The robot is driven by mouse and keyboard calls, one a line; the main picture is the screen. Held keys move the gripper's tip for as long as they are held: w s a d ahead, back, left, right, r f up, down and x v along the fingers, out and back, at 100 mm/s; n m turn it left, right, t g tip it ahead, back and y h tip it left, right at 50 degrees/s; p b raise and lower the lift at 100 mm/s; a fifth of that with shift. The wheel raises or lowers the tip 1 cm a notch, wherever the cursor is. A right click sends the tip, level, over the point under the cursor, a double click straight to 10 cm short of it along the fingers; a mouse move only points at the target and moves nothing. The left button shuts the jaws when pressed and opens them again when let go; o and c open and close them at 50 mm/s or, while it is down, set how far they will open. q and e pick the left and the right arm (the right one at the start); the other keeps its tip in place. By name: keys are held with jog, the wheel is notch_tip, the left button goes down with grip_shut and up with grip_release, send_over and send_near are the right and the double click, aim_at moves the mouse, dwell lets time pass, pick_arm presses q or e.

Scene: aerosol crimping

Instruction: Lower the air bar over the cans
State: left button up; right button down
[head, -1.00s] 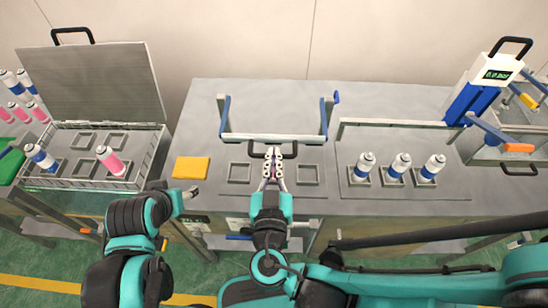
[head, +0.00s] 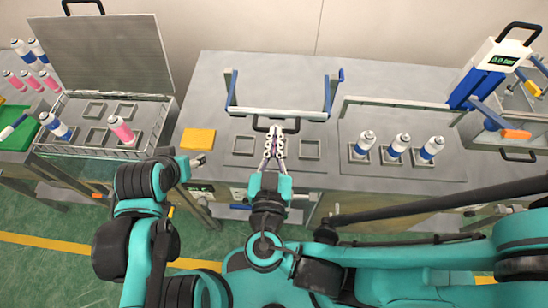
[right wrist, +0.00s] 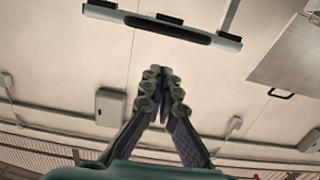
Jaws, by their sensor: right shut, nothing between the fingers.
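Three white-and-blue cans, left (head: 365,144), middle (head: 397,148) and right (head: 429,150), stand upright in square holders at the right of the bench. A grey bar (head: 278,113) spans two blue side arms above the central holders, with a black handle (head: 262,125) at its front. My right gripper (head: 275,135) is shut and empty, its tips close to this handle; contact is unclear. In the right wrist view its tips (right wrist: 162,75) point toward a bar with a dark strip (right wrist: 168,28), apart from it in the picture. My left gripper (head: 198,160) is small and dark, left of the central holders.
A yellow block (head: 198,139) lies left of the central holders. A second bar (head: 395,101) runs behind the cans toward a blue-and-white gauge unit (head: 490,70). A wire basket (head: 100,150) with an upright lid stands at the left.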

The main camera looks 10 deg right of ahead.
jog(key=shift+f+v, duration=0.25)
jog(key=shift+v, duration=1.15)
jog(key=shift+f+v, duration=0.2)
jog(key=shift+v, duration=1.15)
